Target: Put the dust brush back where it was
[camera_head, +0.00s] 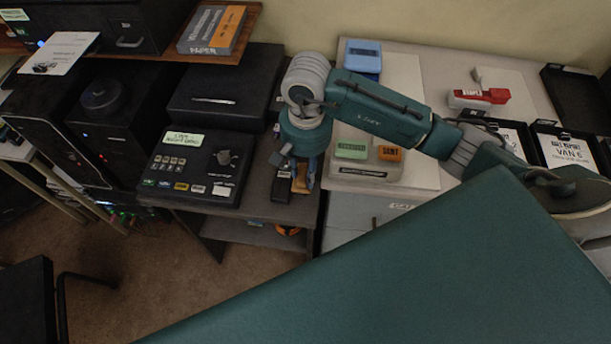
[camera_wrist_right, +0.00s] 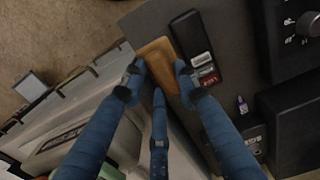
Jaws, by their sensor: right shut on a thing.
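The dust brush, with a tan wooden body, shows in the wrist view (camera_wrist_right: 158,58) between the blue fingers of my right gripper (camera_wrist_right: 160,80). In the head view the brush (camera_head: 301,184) is a small tan piece under the same gripper (camera_head: 304,178), at the front right edge of the dark desk (camera_head: 262,211). My right gripper is shut on the brush and points down. The brush is at the desktop, but I cannot tell whether it touches it. Its bristles are hidden. My left gripper is in neither view.
A black handheld device (camera_head: 281,184) lies close left of the brush. A black keypad console (camera_head: 196,165) stands further left. Right of the desk, a pale cabinet top holds a tray with green (camera_head: 352,149) and orange (camera_head: 390,153) items. A red stapler (camera_head: 480,97) lies further back.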

